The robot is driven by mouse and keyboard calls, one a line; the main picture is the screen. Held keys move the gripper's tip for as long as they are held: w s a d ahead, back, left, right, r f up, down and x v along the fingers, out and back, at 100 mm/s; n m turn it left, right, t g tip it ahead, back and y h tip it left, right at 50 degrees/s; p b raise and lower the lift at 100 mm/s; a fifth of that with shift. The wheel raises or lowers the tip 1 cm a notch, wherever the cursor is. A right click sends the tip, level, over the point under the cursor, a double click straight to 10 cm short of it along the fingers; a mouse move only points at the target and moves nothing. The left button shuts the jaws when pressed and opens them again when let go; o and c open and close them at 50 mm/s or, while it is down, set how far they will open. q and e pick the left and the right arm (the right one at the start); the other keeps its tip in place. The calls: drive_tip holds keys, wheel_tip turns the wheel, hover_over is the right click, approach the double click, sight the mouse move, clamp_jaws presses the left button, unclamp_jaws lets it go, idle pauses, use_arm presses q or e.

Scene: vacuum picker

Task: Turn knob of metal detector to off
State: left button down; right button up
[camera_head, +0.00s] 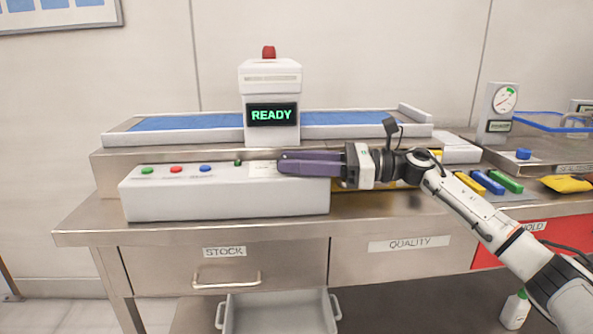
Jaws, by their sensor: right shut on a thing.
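The metal detector (270,80) is a white housing with a red top light and a screen reading "READY". It stands over a blue conveyor belt. Its white control box (220,198) is in front, with green, red and blue buttons on the left and a small dark green part near the middle. My right gripper (284,163) reaches in from the right, its purple fingers over the right part of the box top, next to a pale label. It is shut on the knob, which the fingers hide, so its setting cannot be read. My left gripper is not in view.
A steel bench (85,225) carries everything, with a "STOCK" drawer (225,265) and a grey bin (278,312) below. The box's left side is clear.

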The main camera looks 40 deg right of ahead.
drive_tip(key=shift+r, duration=0.1)
idle(0.4)
drive_tip(key=o, duration=1)
drive_tip(key=shift+o, duration=0.2)
